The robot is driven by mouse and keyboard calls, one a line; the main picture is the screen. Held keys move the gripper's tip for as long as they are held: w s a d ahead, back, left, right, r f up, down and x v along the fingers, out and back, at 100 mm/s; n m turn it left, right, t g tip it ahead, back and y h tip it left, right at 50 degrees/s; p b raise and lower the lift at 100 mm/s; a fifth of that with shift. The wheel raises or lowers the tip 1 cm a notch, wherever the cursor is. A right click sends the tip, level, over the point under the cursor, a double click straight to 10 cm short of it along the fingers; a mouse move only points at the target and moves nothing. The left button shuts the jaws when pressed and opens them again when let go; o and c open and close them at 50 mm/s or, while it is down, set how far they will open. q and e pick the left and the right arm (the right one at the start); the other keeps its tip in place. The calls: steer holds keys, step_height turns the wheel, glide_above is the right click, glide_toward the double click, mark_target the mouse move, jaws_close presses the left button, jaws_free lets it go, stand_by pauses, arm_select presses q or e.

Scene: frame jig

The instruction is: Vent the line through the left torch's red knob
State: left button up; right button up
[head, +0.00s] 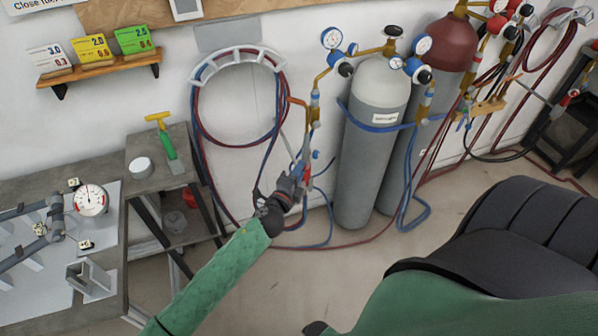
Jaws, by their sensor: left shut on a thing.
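The left torch (302,150) hangs upright by the wall hose hook, left of the grey cylinders, with red and blue knobs low on its body. My left gripper (299,181) reaches up to it from the lower left and is shut at the torch's red knob (307,172). The fingers hide part of the knob, and its turn angle is too small to tell. My right arm fills the lower right; its gripper is out of view.
A grey cylinder (372,155) with gauges stands right of the torch, a maroon-topped one (446,45) behind it. Coiled hoses (197,125) hang on the wall and trail onto the floor. A workbench (55,300) with a gauge (91,200) stands left.

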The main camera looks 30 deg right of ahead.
steer(key=shift+d, duration=0.15)
arm_select(q)
steer(key=o, duration=1)
arm_select(e)
steer(key=shift+d, duration=0.3)
arm_select(q)
steer(key=shift+b+v, duration=1.15)
steer(key=shift+v, duration=2.8)
arm_select(e)
steer(key=shift+g, duration=0.3)
steer(key=shift+w+a+r, duration=0.2)
steer(key=shift+a+r, duration=0.15)
steer(key=shift+r, duration=0.55)
steer(key=shift+w+a+r, duration=0.25)
steer(key=shift+a+r, duration=0.15)
steer(key=shift+r, duration=0.45)
steer(key=shift+w+a+r, duration=0.2)
steer(key=shift+a+r, duration=0.15)
steer(key=shift+r, duration=0.55)
arm_select(q)
steer(key=shift+w+f, duration=0.1)
